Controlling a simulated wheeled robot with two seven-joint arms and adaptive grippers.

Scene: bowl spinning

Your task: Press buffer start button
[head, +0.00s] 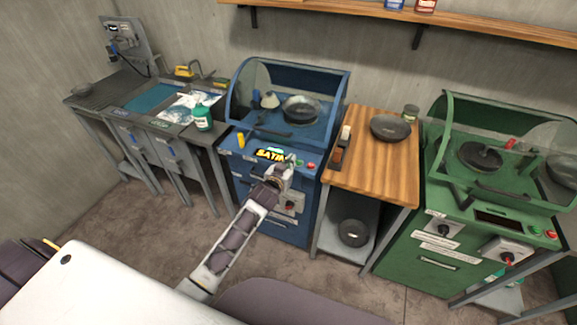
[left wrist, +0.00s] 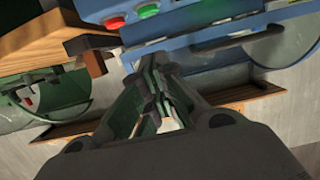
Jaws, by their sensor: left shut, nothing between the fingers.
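The blue machine (head: 262,190) stands in the middle of the head view, with a green button (head: 299,163) and a red button (head: 311,166) on its front top edge. In the left wrist view the red button (left wrist: 115,23) and the green button (left wrist: 148,10) show near the top. My left gripper (head: 284,170) is at the blue machine's front, just left of and below the buttons. In the left wrist view its fingers (left wrist: 153,62) are shut and empty, below the green button in the picture and apart from it. My right gripper is not in view.
A wooden table (head: 375,165) with a dark bowl (head: 390,128) stands right of the blue machine. A green machine (head: 440,215) with its own buttons stands further right. A grey sink bench (head: 150,115) with a green bottle (head: 203,118) is at the left.

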